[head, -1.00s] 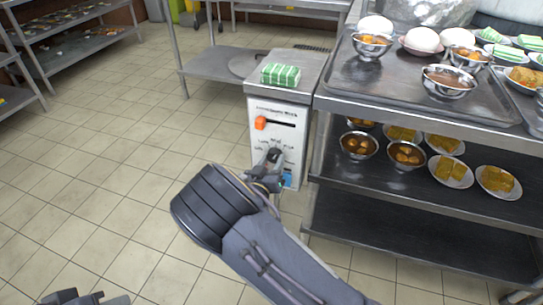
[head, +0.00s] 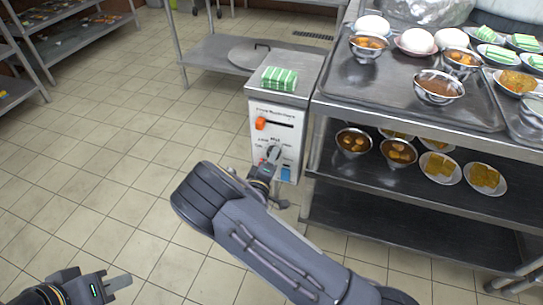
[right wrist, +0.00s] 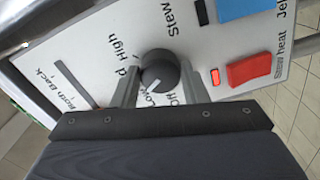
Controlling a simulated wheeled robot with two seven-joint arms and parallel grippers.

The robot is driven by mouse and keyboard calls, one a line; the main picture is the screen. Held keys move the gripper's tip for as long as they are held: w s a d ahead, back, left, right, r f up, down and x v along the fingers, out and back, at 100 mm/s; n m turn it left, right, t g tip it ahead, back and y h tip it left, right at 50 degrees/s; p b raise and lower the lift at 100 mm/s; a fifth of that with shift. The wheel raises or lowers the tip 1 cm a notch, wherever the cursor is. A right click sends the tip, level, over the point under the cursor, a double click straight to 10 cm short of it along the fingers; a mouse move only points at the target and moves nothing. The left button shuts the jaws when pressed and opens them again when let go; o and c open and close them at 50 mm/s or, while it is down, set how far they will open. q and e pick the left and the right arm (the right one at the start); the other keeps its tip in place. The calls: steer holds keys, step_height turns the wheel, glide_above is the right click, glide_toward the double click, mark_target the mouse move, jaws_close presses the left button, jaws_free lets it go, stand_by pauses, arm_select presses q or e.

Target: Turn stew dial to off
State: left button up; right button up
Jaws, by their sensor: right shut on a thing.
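The stew dial (right wrist: 160,70) is a round dark grey knob on a white control panel (right wrist: 100,48). In the right wrist view its pale pointer mark faces the "Low" label; "High" and "Off" are also printed around it. My right gripper (right wrist: 160,84) has one finger on each side of the knob and is shut on it. In the head view the right gripper (head: 270,160) is at the panel front, hiding most of the dial. My left gripper (head: 108,284) is at the lower left, away from the panel; its finger gap is unclear.
A red "Stew heat" switch (right wrist: 249,70) with a lit red lamp (right wrist: 215,77) and a blue switch (right wrist: 243,8) are beside the dial. An orange knob (head: 261,123) is above it. A steel cart (head: 415,135) with bowls stands right. Floor at left is clear.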

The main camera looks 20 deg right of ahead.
steer(key=n+p, duration=0.2)
steer(key=n, duration=1)
steer(key=shift+r+p, duration=0.1)
steer(key=shift+p, duration=0.3)
steer(key=shift+n, duration=0.3)
steer(key=o, duration=1)
steer(key=p+v, duration=0.1)
steer(key=v, duration=0.6)
steer(key=shift+s+a, duration=0.25)
steer(key=shift+s, duration=0.1)
